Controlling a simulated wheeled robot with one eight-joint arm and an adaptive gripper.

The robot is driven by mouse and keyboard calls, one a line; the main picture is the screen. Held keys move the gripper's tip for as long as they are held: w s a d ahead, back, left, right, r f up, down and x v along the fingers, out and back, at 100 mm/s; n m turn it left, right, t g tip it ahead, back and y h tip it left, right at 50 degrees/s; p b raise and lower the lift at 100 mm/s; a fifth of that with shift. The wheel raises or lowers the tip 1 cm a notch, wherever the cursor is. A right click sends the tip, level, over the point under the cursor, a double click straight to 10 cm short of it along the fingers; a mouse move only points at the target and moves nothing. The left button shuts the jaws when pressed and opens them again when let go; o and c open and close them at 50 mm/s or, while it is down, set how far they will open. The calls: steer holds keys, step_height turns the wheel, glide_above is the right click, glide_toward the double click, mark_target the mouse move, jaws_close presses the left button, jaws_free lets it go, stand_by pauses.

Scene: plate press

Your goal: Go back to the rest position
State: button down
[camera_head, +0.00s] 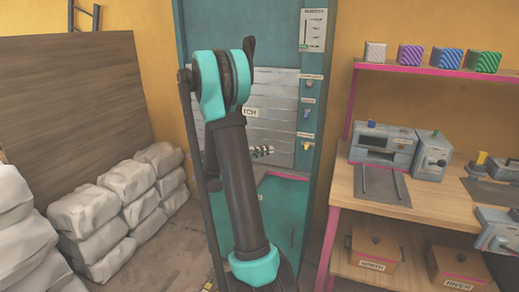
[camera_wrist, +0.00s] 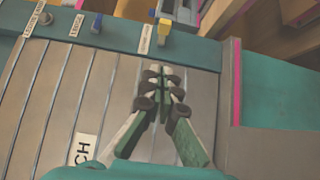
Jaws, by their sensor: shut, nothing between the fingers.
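My gripper (camera_wrist: 163,72) is shut and empty, its fingers closed together in the wrist view. In the head view it shows small (camera_head: 262,151), just right of my dark arm, in front of the teal press (camera_head: 322,110). Behind it is the press's grey slatted panel (camera_head: 283,88), with a label partly hidden by my arm. The wrist view shows the slatted panel (camera_wrist: 60,80) beneath the fingers, which seem close over it; I cannot tell whether they touch it.
A wooden workbench (camera_head: 352,195) with machines stands at the right, under a shelf of patterned blocks (camera_head: 410,55). White sacks (camera_head: 90,212) are piled at the left.

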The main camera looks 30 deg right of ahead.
steer(key=s+a+f+t+y, duration=0.1)
steer(key=s+a+f+y, duration=0.4)
steer(key=a, duration=0.4)
steer(key=s+a+f+t+y, duration=0.2)
steer(key=s+a+f+y, duration=0.3)
steer(key=a, duration=0.5)
steer(key=s+a+f+t+y, duration=0.2)
steer(key=s+a+f+y, duration=0.4)
steer(key=s+a+y, duration=0.2)
steer(key=shift+s+a+n, duration=0.4)
steer(key=shift+s+a, duration=0.1)
steer(key=shift+a, duration=0.75)
